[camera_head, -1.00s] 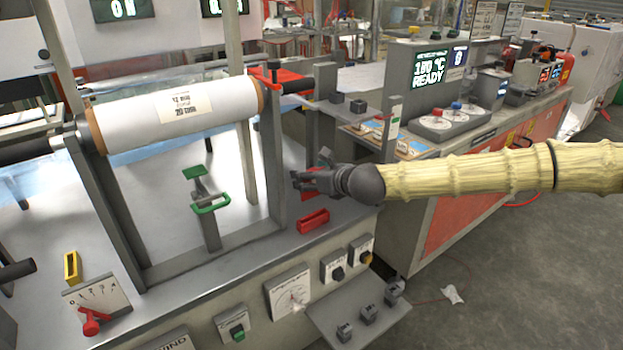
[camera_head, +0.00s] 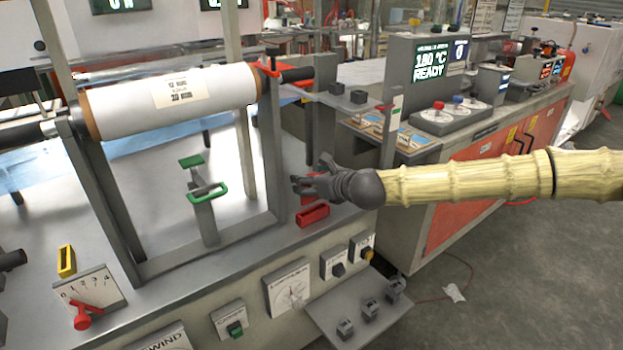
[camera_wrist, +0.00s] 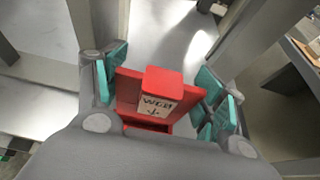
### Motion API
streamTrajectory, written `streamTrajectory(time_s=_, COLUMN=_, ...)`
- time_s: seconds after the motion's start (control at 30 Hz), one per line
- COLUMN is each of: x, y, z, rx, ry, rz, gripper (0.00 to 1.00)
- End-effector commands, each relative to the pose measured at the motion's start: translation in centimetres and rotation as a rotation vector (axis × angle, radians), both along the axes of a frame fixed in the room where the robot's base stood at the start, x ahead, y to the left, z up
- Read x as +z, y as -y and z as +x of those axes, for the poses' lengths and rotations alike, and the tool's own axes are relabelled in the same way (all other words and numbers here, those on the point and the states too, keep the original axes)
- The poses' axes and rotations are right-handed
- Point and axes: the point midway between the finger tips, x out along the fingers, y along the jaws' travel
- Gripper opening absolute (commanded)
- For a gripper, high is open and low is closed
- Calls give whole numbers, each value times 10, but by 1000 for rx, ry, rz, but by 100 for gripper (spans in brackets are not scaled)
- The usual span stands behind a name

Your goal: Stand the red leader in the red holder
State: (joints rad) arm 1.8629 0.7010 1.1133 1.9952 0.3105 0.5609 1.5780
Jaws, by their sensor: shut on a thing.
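My gripper (camera_head: 303,187) is shut on the red leader (camera_head: 308,192), which is mostly hidden behind the fingers in the head view. In the wrist view, the leader (camera_wrist: 128,88) is a red plate with a raised block and a white label, between teal finger pads (camera_wrist: 160,98). The red holder (camera_head: 313,216) is a small slotted box on the machine bench, just below the gripper and leader. I cannot tell whether the leader touches the holder. A red strip under the leader in the wrist view may be the holder.
A grey upright post (camera_head: 270,150) stands left of the gripper, beside the white roll (camera_head: 180,102). Another grey post (camera_head: 325,110) stands behind. Knob panels line the front edge.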

Motion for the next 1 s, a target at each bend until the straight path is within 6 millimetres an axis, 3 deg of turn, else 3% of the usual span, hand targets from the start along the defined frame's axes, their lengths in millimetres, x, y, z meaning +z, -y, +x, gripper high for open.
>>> streamTrajectory(time_s=0.27, x=-17, y=0, z=0, rx=0, ry=0, rz=0, gripper=46)
streamTrajectory(time_s=1.0, x=-19, y=0, z=0, rx=0, ry=1, rz=1, gripper=46)
